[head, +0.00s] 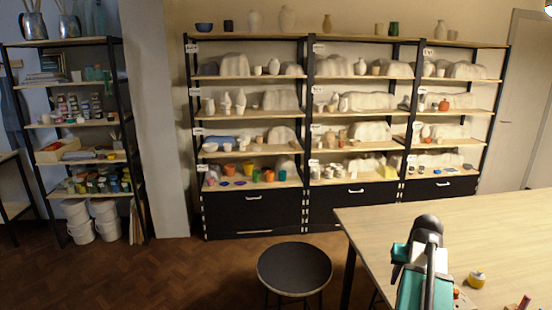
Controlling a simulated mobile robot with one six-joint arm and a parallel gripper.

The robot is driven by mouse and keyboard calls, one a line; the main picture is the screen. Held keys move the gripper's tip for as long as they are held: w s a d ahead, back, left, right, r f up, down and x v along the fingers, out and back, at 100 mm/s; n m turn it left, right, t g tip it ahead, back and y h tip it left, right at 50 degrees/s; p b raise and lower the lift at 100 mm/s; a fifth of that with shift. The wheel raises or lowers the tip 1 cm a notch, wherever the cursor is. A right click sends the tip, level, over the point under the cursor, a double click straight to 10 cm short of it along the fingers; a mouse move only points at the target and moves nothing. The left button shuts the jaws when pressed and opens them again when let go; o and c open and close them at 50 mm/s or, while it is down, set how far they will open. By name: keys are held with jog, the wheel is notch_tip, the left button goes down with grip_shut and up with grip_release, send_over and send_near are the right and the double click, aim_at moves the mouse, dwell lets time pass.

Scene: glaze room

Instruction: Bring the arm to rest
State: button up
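My arm shows at the lower right of the head view as a black joint and teal and grey links. It rises from the bottom edge in front of the wooden table (480,230). The arm looks folded, with its dark joint uppermost. I cannot make out any gripper fingers; my gripper is hidden or out of the picture. I cannot tell whether it holds anything.
A round black stool (295,268) stands left of the table. Shelves of pottery (255,148) line the back wall.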

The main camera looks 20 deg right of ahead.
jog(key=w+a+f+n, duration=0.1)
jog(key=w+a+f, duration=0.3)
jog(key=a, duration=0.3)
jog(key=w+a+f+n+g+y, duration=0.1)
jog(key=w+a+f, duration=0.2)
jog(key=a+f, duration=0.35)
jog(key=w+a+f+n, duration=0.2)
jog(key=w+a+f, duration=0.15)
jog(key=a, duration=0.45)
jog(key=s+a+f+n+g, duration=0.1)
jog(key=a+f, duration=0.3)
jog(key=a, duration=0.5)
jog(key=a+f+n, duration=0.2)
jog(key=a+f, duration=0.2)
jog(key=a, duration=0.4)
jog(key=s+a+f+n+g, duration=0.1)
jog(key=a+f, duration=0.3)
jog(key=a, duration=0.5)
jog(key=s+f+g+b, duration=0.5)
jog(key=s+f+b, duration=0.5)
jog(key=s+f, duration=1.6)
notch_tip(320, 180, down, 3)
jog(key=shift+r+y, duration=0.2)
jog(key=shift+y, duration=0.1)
